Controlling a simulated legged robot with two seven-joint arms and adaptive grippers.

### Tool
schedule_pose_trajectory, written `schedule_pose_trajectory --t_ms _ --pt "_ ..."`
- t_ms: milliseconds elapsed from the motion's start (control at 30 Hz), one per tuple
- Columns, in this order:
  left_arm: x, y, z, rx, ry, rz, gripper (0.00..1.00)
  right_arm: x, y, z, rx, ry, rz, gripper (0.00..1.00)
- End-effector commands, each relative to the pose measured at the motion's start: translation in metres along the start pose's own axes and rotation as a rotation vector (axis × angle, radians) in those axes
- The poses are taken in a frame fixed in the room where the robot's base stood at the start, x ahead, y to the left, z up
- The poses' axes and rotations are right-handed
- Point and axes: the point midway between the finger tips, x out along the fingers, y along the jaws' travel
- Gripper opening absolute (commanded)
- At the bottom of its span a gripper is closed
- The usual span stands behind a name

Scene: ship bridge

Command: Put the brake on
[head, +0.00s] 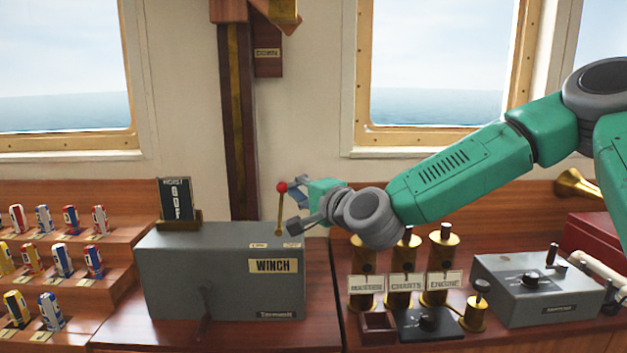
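The grey winch box (220,280) stands on the wooden console, with a "WINCH" label on its front. A lever with a red knob (282,187) and a thin brass stem rises upright from the right part of its top. Two small labels lie on the top near its base, too small to read surely, so I cannot tell which marks the brake. My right gripper (293,205) is just right of the lever with its fingers spread, pointing left at it. I cannot tell whether a finger touches the stem. My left gripper is out of view.
A small dark board (175,198) stands on the box's left end, and a crank (207,300) is on its front. Racks of small coloured flags or tubes (62,262) are at left. Labelled brass cylinders (405,270) and a grey control box (535,290) sit below and right of my arm.

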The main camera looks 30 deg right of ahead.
Motion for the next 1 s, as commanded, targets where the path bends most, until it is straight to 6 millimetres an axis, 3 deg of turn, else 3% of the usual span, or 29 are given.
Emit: schedule_pose_trajectory --t_ms 33,100,400,1000 --pt "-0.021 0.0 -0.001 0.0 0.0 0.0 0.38 0.003 -0.011 0.005 -0.043 -0.003 0.03 0.0" --pt "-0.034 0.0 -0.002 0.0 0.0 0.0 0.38 0.006 -0.013 0.01 -0.096 -0.004 0.068 0.0" --pt "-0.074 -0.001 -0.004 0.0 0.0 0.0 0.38 0.021 -0.015 0.03 -0.292 -0.002 0.207 0.0" --pt "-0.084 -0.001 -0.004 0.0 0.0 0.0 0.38 0.033 -0.01 0.046 -0.341 0.0 0.246 0.0"
